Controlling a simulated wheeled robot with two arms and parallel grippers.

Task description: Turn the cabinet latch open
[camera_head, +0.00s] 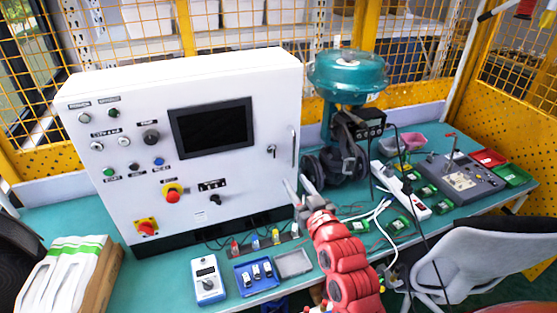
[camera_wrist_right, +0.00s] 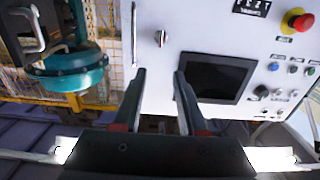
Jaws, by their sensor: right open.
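The white control cabinet (camera_head: 215,110) stands upright on the teal bench. Its small latch (camera_head: 272,150) is on the right side of the front door, beside a tall slim door handle (camera_head: 293,145). In the right wrist view, turned upside down, the latch (camera_wrist_right: 161,38) shows as a small metal knob beyond my fingertips. My right gripper (camera_head: 298,185) is in front of the cabinet's lower right edge, below the latch. Its two fingers are apart and empty in the right wrist view (camera_wrist_right: 159,76), not touching the latch. My left gripper is not in view.
A teal valve actuator (camera_head: 348,75) stands close right of the cabinet. A blue tray (camera_head: 256,288), a grey tray (camera_head: 293,263) and a meter (camera_head: 208,279) lie before it. Cables and a power strip (camera_head: 402,190) cover the right bench. A chair (camera_head: 480,262) stands at the right front.

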